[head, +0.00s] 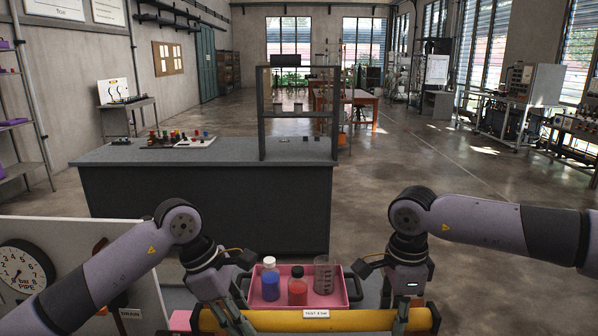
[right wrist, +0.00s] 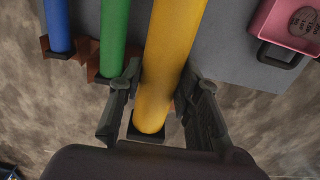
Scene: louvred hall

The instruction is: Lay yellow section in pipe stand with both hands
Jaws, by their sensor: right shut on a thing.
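The yellow section (head: 270,320) is a thick pipe lying crosswise at the bottom of the head view, with a white label on its front. My right gripper (head: 402,312) is shut on it near its right end. In the right wrist view my right gripper's fingers (right wrist: 158,105) lie on both sides of the yellow section (right wrist: 170,60), close to its rounded end. My left gripper (head: 232,312) is at the pipe's left part, fingers around it; its grip is unclear. Brown pipe-stand supports (right wrist: 103,75) show beside the pipes; whether the yellow section rests in one is unclear.
A green pipe (right wrist: 115,35) and a blue pipe (right wrist: 57,25) lie parallel beside the yellow one. A pink tray (head: 330,303) with a blue bottle (head: 270,280), a red bottle (head: 297,287) and a beaker (head: 323,275) stands just behind. A gauge board (head: 60,245) is at left.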

